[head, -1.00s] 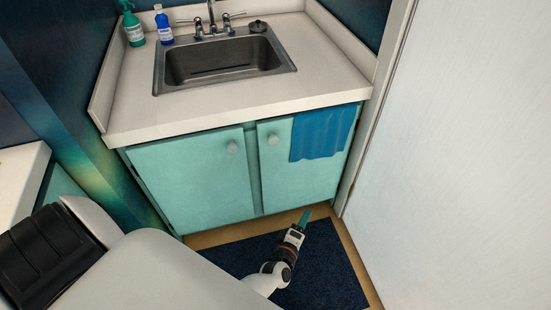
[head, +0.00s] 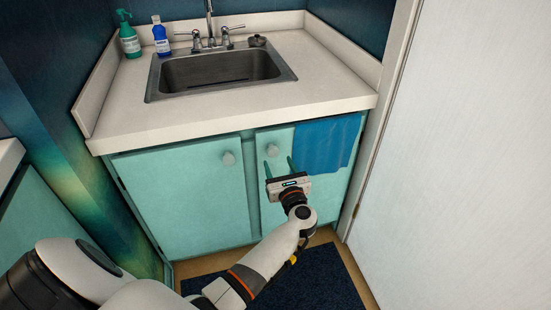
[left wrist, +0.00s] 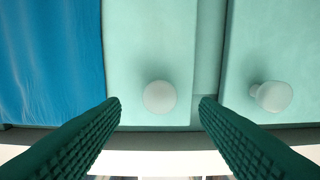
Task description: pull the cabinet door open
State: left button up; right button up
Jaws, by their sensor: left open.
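The teal cabinet under the sink has a left door (head: 185,200) and a right door (head: 318,195), both closed. The right door has a round pale knob (head: 271,150), and the left door has another knob (head: 228,158). My left gripper (head: 279,165) is open in front of the right door, its green fingers pointing at the door just below that knob. In the left wrist view, which looks turned over, the right door's knob (left wrist: 160,97) appears centred between the two fingers, touching neither. The left door's knob (left wrist: 271,96) lies outside them. My right gripper is out of view.
A blue towel (head: 325,143) hangs over the right door beside the knob. The white countertop (head: 135,115) with the sink (head: 220,75) overhangs the doors. A white wall or door panel (head: 470,160) stands close on the right. A dark mat (head: 325,280) lies on the floor.

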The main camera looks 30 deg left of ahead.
aim_at(274, 154)
pick_arm(q)
jog(key=shift+x, duration=2)
jog(key=shift+c, duration=0.6)
grip_shut()
